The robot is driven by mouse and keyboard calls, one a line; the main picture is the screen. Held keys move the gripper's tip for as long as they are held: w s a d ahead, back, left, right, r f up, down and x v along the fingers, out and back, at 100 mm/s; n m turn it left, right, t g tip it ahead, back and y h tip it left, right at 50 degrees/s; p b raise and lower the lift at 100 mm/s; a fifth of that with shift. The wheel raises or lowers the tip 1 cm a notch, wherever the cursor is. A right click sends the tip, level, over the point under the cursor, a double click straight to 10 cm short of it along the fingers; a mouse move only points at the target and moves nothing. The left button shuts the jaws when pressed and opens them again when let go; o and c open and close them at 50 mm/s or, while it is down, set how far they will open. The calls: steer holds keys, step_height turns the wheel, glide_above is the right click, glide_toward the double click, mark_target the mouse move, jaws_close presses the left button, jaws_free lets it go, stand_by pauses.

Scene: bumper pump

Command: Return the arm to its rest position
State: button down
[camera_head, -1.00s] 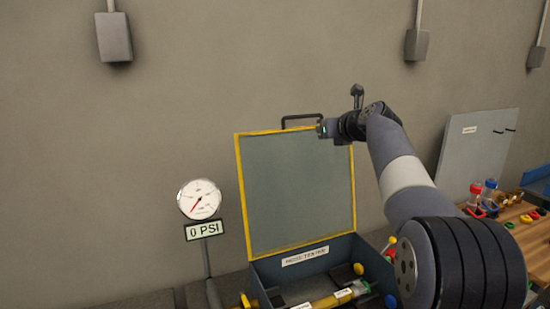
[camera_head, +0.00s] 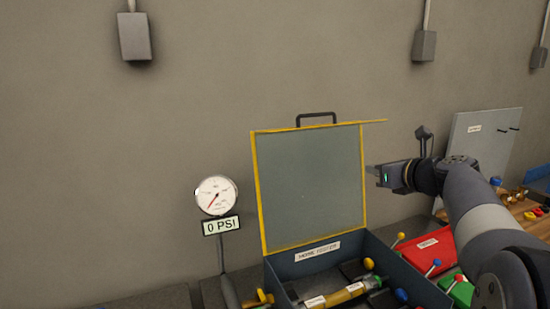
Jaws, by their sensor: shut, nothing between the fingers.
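My gripper (camera_head: 372,170) is at the end of my grey and black arm, at the right of the head view. My arm's links fill the lower right corner and hide part of the bench.
The blue-grey case (camera_head: 318,254) holds a yellow tube (camera_head: 345,295). A pressure gauge (camera_head: 216,195) reading 0 PSI stands to its left. Red (camera_head: 428,248) and green (camera_head: 462,291) boxes lie beside my arm. A grey panel (camera_head: 485,145) leans behind. Space above the case is clear.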

steer(key=s+d+f, duration=0.2)
steer(key=s+f, duration=0.3)
steer(key=s, duration=0.1)
steer(key=shift+s+d+f, duration=0.2)
steer(key=shift+d+f, duration=0.15)
steer(key=shift+a, duration=0.1)
